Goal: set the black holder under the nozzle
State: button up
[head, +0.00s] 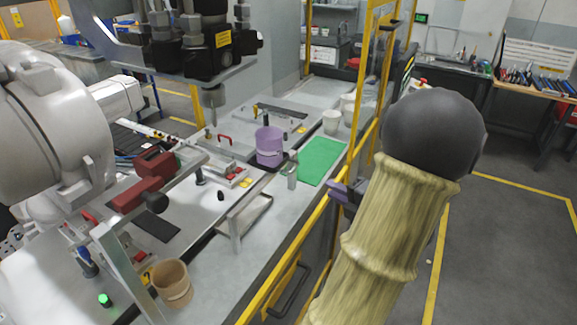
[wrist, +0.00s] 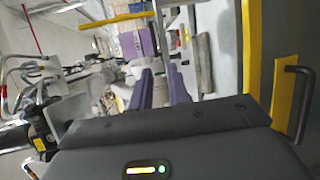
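A grey nozzle (head: 213,97) points down from the dark machine head over the worktable. A small black piece (head: 221,195) stands on the light table below it, toward the front; I cannot tell for sure that it is the black holder. A flat black pad (head: 157,226) lies further left. My gripper (head: 338,191) is at the yellow rail on the table's right side, well apart from both, partly hidden by my arm. In the wrist view its two purple fingers (wrist: 160,88) stand apart with nothing seen held between them.
A lilac pot (head: 269,146), a green mat (head: 320,160) and white cups (head: 331,122) stand along the table's right. A tan cup (head: 171,283) is at the front. A yellow frame (head: 372,75) borders the table. Grey floor (head: 500,240) on the right is open.

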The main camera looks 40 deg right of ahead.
jog(key=shift+s+d+r+m, duration=0.15)
jog(key=shift+d+m, duration=0.1)
jog(key=shift+m, duration=0.05)
jog(key=p, duration=0.3)
send_near(295, 166)
jog(key=x, duration=1)
jog(key=shift+f, duration=0.25)
jog(key=shift+c, duration=0.5)
grip_shut()
